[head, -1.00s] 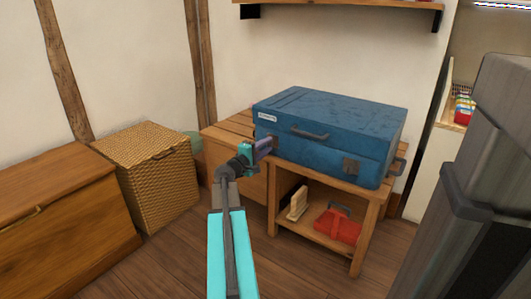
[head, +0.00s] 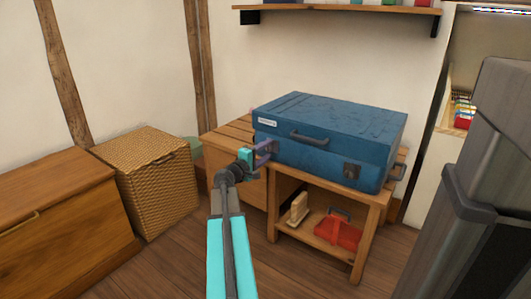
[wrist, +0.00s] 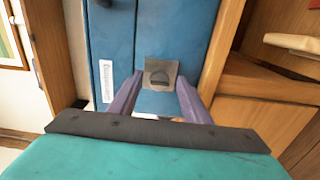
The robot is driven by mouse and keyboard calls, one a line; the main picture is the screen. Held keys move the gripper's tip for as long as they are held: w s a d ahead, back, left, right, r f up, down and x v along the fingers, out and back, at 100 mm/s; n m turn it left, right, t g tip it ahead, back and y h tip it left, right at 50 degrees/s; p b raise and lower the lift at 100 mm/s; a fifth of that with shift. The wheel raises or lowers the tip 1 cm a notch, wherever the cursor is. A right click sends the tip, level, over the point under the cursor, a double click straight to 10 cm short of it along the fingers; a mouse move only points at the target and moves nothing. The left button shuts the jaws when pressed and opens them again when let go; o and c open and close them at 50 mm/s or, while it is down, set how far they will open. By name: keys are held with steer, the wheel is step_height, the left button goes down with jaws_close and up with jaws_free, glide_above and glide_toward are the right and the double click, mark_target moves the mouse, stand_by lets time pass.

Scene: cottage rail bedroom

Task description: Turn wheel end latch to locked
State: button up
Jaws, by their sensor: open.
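A blue case (head: 330,134) lies on a wooden bench. Its near-left latch, a grey plate (wrist: 171,69) with a dark round turning piece (wrist: 159,79), shows in the wrist view. The bar on that piece lies across the picture. My gripper (head: 267,149) is open at the left part of the case's front, and hides this latch in the head view. In the wrist view its purple fingers (wrist: 160,82) stand either side of the plate; I cannot tell whether they touch it. A second latch (head: 351,171) sits at the right of the front. Which is the wheel end is not shown.
The case has a front handle (head: 309,137) and a white label (wrist: 106,81). The bench's lower shelf (head: 312,239) holds a red item (head: 337,231) and a pale wooden one (head: 298,208). A wicker basket (head: 152,190) and wooden chest (head: 60,215) stand left.

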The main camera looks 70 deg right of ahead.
steer(key=shift+a, duration=0.15)
steer(key=p+v, duration=0.3)
steer(key=v, duration=1)
steer(key=shift+a+p, duration=0.2)
steer(key=shift+p, duration=0.2)
steer(key=shift+w, duration=0.1)
